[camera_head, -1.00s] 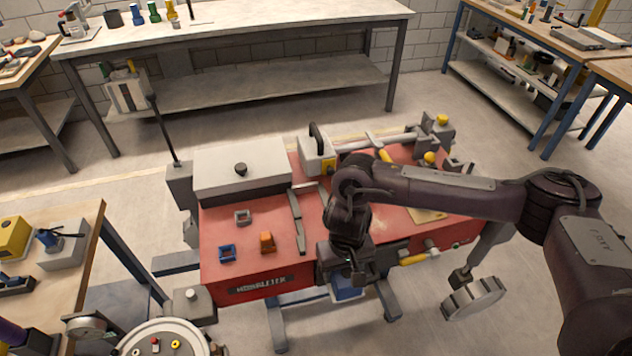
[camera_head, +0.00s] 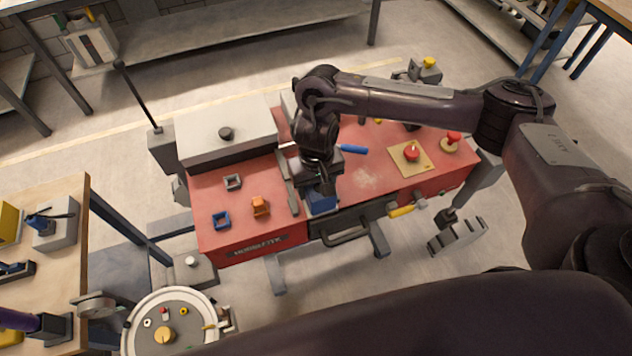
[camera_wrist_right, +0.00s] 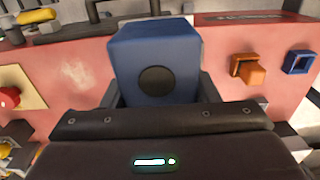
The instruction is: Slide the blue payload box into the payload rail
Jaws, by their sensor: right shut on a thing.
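The blue payload box (camera_head: 322,203) is at the front edge of the red bench (camera_head: 235,235), beside a grey upright strip (camera_head: 286,178). My right gripper (camera_head: 318,183) is shut on it from above. The box (camera_wrist_right: 155,55) fills the middle of the right wrist view, with a dark round spot on its face. A dark bar with a handle (camera_head: 345,236) runs along the bench front right of the box. I cannot tell whether it is the payload rail, or whether the box touches it. A purple arm end with a dark block, seemingly my left gripper (camera_head: 55,327), shows low left, its jaws unclear.
A blue square ring (camera_head: 220,220), an orange block (camera_head: 260,206) and a grey ring (camera_head: 233,182) lie left of the box. A red button (camera_head: 411,153) on a tan plate is to the right. A white-grey case (camera_head: 225,135) stands at the back left.

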